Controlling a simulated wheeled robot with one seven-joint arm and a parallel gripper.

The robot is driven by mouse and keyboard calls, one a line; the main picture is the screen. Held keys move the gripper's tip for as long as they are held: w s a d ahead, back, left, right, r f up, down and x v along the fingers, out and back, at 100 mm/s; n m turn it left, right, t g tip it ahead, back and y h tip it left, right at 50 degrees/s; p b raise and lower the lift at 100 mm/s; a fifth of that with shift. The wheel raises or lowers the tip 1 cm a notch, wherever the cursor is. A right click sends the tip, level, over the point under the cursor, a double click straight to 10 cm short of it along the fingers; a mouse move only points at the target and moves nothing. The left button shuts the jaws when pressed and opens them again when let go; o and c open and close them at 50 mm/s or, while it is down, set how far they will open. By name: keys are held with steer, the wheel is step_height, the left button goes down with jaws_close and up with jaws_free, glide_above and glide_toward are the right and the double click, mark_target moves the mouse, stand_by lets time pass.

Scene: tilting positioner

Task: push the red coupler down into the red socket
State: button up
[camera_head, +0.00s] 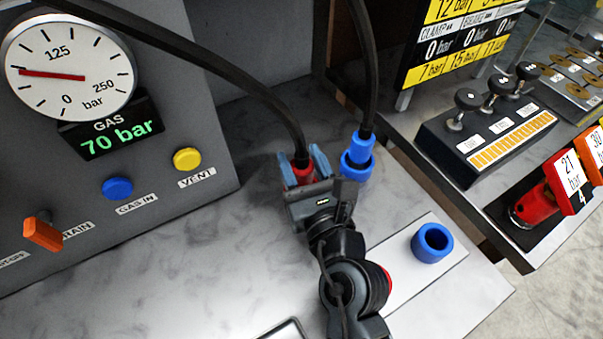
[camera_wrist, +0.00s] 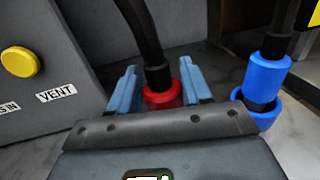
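The red coupler (camera_head: 304,174) is at the end of a black hose, low over the bench beside the grey panel. It also shows in the wrist view (camera_wrist: 162,97). My gripper (camera_head: 304,167) has its two blue fingers on either side of the coupler, with no clear gap between them and the red body. The wrist view shows the fingers (camera_wrist: 160,88) flanking it too. The coupler's lower end is hidden behind my gripper body. I cannot make out the red socket separately, nor how deep the coupler sits.
A blue coupler (camera_head: 361,146) on a second hose stands in a blue socket (camera_head: 355,168) close on the right. An empty blue ring (camera_head: 432,243) sits on a pale plate at right. The panel carries a blue GAS IN button (camera_head: 117,188) and a gauge readout of 70 bar.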

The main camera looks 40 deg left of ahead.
steer(key=c, duration=0.7)
steer(key=shift+r, duration=0.1)
